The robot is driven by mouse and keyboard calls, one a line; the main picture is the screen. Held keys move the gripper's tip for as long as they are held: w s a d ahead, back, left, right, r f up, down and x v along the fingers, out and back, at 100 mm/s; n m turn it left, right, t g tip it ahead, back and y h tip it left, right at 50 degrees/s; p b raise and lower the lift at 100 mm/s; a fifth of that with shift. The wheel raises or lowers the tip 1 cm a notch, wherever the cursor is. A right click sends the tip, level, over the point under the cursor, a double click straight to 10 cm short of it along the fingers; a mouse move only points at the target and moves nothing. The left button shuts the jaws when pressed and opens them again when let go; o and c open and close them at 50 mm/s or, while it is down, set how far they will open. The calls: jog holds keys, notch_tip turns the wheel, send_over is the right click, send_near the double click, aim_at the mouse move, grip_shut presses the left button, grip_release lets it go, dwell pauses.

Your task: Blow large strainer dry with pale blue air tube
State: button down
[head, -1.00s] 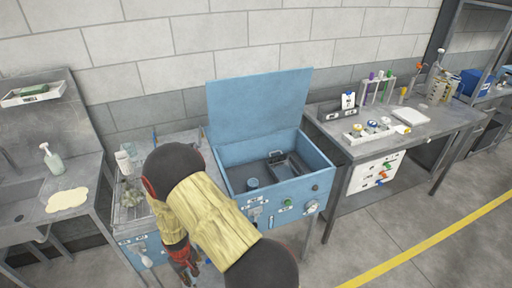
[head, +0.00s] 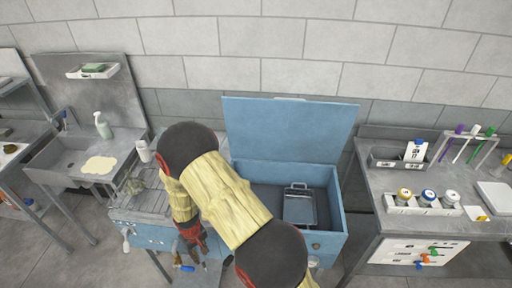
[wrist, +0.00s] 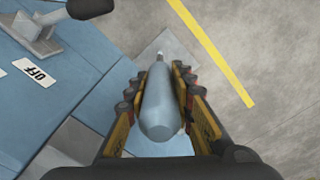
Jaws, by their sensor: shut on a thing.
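My gripper (wrist: 160,105) is shut on a smooth pale blue-grey tube-like piece (wrist: 162,108), which lies lengthwise between the fingers and looks like the air tube. In the head view my gripper (head: 196,260) hangs low in front of the blue bench, partly behind my arm, with a bit of blue at its fingers. A grey rectangular pan-like piece with a handle (head: 299,208), perhaps the large strainer, sits inside the open blue tub (head: 322,178), right of my arm. Its mesh cannot be made out. My arm covers the tub's left part.
A wire rack (head: 128,200) stands left of my arm, and a sink bench (head: 60,170) farther left. A grey table (head: 380,240) with bottles and tubes is at right. In the wrist view, a lever (wrist: 42,38) and an OFF label (wrist: 35,72) are close at left; open floor is at right.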

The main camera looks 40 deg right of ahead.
notch_tip(320, 180, up, 9)
jog(key=p, duration=0.7)
jog(key=shift+d+r, duration=0.1)
